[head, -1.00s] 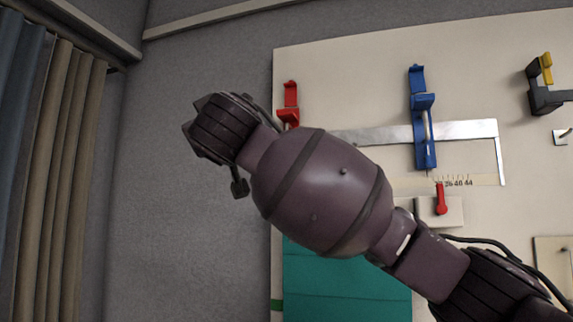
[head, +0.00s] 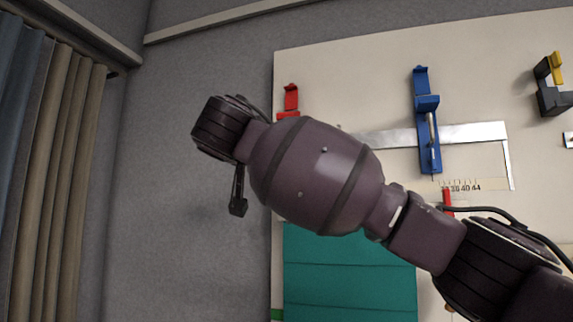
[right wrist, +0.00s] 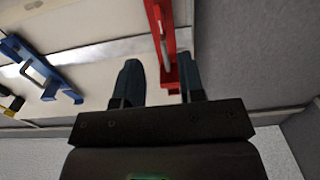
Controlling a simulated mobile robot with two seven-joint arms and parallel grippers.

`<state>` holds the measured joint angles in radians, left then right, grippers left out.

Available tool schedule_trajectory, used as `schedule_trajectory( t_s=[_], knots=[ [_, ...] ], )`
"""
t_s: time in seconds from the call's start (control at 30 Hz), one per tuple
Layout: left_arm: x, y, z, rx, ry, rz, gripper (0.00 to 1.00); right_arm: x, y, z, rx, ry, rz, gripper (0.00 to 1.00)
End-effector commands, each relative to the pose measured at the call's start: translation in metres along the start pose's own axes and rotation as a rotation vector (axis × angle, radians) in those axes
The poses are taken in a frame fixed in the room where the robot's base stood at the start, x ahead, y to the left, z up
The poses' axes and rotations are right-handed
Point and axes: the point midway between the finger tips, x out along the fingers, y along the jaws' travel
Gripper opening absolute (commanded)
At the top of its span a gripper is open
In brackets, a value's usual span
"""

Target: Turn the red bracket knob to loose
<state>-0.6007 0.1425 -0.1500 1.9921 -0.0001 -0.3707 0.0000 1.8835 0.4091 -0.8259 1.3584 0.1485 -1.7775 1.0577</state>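The red bracket (head: 291,99) is on the cream wall board in the head view, its lower part hidden behind my right arm. In the right wrist view the red bracket (right wrist: 158,18) reaches down between the two dark fingers of my right gripper (right wrist: 159,60). The fingers are apart, one on each side of it, with the right finger closer. A pale strip, possibly the knob, shows along the bracket; its setting cannot be read. My right fingers cannot be made out in the head view. My left gripper is in neither view.
A metal square (head: 470,133) crosses the board, with a blue bracket (head: 427,120) on it. A black and yellow bracket (head: 552,85) is at upper right. A red lever (head: 447,200) shows beside my arm. A teal panel (head: 350,275) is below; curtains (head: 55,180) hang left.

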Motion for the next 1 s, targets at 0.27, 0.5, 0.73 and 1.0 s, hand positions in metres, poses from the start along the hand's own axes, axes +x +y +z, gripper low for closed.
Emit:
schedule_trajectory(
  t_s=[0.27, 0.5, 0.73, 1.0],
  knots=[
    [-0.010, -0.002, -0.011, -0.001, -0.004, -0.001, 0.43, 0.047, 0.001, -0.003, -0.002, -0.002, 0.004, 0.36],
    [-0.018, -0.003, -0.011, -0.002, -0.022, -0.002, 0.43, 0.081, 0.000, -0.002, -0.002, -0.001, 0.001, 0.36],
    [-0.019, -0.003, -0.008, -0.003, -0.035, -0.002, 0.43, 0.095, 0.000, -0.001, -0.003, 0.000, -0.001, 0.36],
    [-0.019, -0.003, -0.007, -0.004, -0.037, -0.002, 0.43, 0.096, 0.000, 0.000, -0.002, 0.000, -0.001, 0.36]
  ],
)
